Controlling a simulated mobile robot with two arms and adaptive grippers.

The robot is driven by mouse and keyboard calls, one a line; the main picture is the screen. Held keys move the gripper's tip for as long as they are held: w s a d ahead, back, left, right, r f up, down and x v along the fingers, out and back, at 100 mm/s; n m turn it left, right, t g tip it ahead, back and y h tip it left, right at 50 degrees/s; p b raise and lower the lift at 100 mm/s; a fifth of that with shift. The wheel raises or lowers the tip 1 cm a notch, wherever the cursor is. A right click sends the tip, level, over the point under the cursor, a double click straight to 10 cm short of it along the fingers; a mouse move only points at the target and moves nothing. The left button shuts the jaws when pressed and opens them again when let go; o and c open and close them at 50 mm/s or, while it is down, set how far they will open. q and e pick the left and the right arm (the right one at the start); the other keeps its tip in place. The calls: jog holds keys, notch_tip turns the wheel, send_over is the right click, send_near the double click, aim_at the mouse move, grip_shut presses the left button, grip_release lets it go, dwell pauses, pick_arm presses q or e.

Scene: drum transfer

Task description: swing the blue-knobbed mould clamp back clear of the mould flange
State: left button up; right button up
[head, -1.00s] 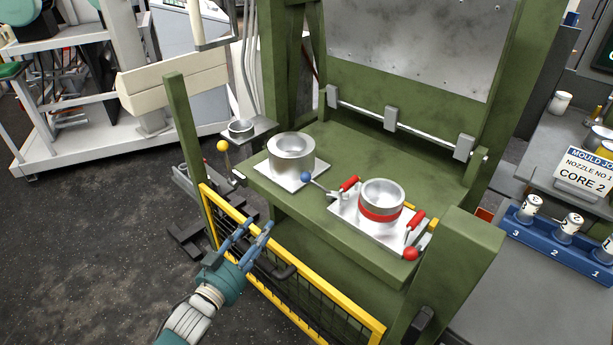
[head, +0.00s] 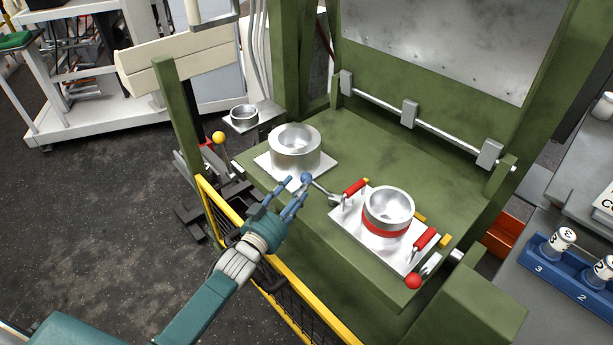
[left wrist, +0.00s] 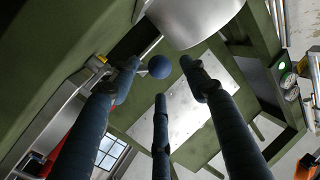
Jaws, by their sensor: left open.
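The blue knob (head: 306,178) of the mould clamp sits at the end of a thin rod, which runs right to the clamp's red part (head: 355,187). The clamp is at the left edge of the plate under the red-banded mould (head: 388,228). I cannot tell whether it overlaps the flange. My left gripper (head: 294,190) is open, its fingertips just left of and below the knob. In the left wrist view, the blue knob (left wrist: 160,67) shows between the fingertips of the left gripper (left wrist: 160,78); no grip on it is visible. My right gripper is out of view.
A second metal mould (head: 295,150) stands on a pale plate behind the knob. A red-knobbed clamp (head: 413,281) is at the plate's front right. A yellow guard rail (head: 220,205) runs under my left arm. A yellow-knobbed lever (head: 218,138) stands at the left.

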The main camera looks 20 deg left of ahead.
pick_arm(q)
jog(key=x, duration=0.5)
jog(key=shift+w, duration=0.1)
jog(key=shift+f, duration=0.1)
grip_shut()
